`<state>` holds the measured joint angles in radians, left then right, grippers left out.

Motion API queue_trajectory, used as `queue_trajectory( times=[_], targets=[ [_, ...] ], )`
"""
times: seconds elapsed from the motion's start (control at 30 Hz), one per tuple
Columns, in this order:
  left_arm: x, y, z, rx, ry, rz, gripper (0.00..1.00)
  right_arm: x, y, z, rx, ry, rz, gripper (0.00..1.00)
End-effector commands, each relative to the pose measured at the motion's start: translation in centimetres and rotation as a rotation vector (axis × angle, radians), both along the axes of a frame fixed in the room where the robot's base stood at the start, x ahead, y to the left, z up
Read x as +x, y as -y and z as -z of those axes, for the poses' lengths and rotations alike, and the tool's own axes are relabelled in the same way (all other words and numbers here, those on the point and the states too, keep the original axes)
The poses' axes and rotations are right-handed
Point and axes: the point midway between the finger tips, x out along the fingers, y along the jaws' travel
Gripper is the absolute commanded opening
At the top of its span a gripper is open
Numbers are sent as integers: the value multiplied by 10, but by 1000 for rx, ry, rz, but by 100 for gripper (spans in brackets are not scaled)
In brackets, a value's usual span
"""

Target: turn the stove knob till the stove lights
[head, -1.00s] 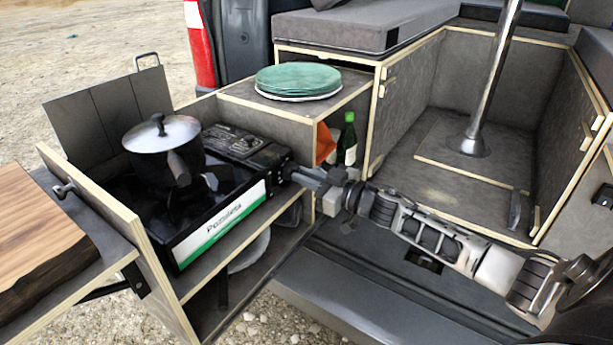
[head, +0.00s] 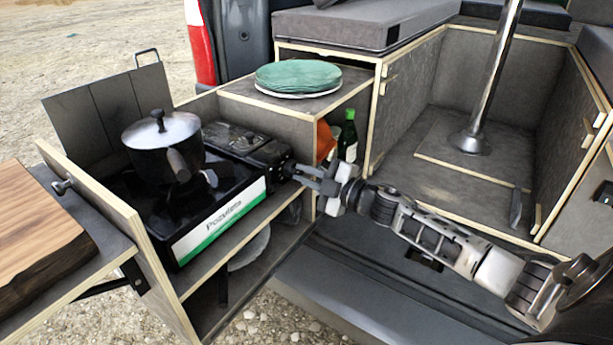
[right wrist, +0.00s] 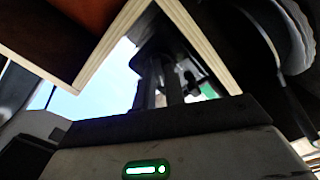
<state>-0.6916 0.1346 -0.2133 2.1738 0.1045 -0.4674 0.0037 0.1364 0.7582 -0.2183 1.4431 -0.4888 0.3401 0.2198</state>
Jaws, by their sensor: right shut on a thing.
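The black camping stove (head: 220,218), with a white and green front label, sits on the pull-out shelf. A dark pot with a shiny lid (head: 160,133) stands on it and hides most of the burner. The dark stove knob (head: 288,168) is at the stove's right end. My right gripper (head: 296,171) reaches it from the right and is shut on it, its fingers covering part of it. In the right wrist view the two dark fingers (right wrist: 160,66) run up to a dark shape, too shadowed to make out well. My left gripper is not in view.
Green plates (head: 298,76) lie on the cabinet top behind the stove. A green bottle (head: 348,137) stands in the cabinet opening, close behind my right gripper. A wooden board (head: 35,215) lies at the left. The van floor right of the cabinet is open.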

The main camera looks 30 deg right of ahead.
Motion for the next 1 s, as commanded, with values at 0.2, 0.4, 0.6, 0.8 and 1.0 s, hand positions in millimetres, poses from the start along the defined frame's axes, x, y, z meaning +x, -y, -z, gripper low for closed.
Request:
queue_trajectory(
  times=[0.2, 0.4, 0.6, 0.8, 1.0],
  targets=[
    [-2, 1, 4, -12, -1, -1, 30, 0, -1, 2, -191, 79, -1, 0],
    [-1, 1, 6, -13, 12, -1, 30, 0, 0, 3, -367, 151, -1, 0],
    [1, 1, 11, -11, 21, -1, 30, 0, 0, 4, -543, 224, -1, 0],
    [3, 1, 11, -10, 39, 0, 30, -1, -1, 5, -711, 294, -2, 0],
    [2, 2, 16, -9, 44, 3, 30, 0, 0, 5, -850, 352, -2, 0]
  ],
)
